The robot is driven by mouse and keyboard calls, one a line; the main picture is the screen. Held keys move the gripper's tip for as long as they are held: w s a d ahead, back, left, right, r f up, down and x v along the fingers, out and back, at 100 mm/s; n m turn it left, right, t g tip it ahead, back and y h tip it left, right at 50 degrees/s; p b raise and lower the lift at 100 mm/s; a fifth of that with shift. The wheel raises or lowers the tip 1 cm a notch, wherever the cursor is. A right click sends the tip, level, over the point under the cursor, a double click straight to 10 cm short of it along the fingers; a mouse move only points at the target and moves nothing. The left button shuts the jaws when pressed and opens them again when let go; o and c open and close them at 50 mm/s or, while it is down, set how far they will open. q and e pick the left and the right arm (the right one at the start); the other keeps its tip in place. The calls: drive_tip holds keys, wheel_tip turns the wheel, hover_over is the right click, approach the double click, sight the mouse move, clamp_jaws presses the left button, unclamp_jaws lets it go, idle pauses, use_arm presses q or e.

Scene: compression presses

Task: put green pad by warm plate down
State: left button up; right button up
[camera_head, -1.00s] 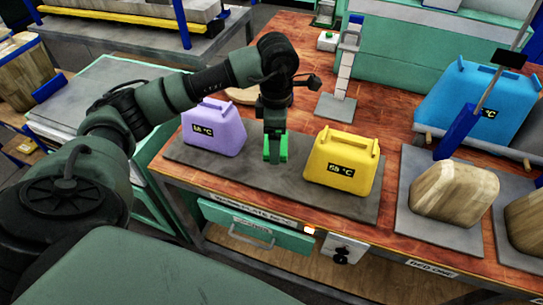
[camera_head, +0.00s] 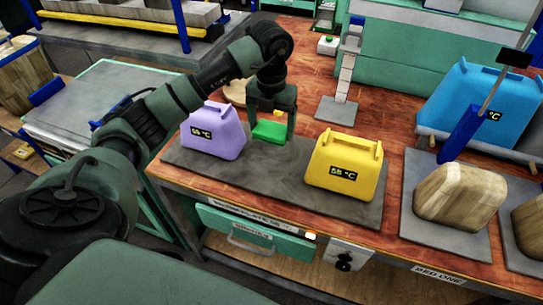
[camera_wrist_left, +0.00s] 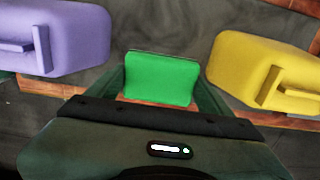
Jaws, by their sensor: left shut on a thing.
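The green pad (camera_head: 269,132) is between the fingers of my left gripper (camera_head: 271,130), which is shut on it. It shows at the middle of the left wrist view as a green rectangle (camera_wrist_left: 161,79). The grey warm plate (camera_head: 262,178) lies on the bench below, with a purple block (camera_head: 213,131) on its left part and a yellow block (camera_head: 343,166) on its right part. The pad is over the back part of the plate, between the two blocks; I cannot tell whether it touches the plate. My right gripper is not in view.
A wooden-looking block (camera_head: 456,195) stands on a grey mat to the right. A blue block (camera_head: 471,100) is behind it. A stepped white post (camera_head: 343,80) stands behind the plate. The plate's middle, between the blocks, is bare.

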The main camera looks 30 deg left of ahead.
use_arm(q)
hover_over(272, 164)
wheel_tip(272, 164, down, 8)
drive_tip(key=shift+s+p, duration=0.1)
drive_tip(key=shift+p, duration=0.35)
wheel_tip(272, 164, down, 3)
drive_tip(key=shift+f+p, duration=0.2)
drive_tip(key=shift+p, duration=0.1)
drive_tip(key=shift+f, duration=0.15)
drive_tip(key=shift+f, duration=0.1)
drive_tip(key=o, duration=1.4)
wheel_tip(272, 164, up, 12)
drive_tip(key=shift+r+b, duration=0.15)
drive_tip(key=shift+b, duration=1.1)
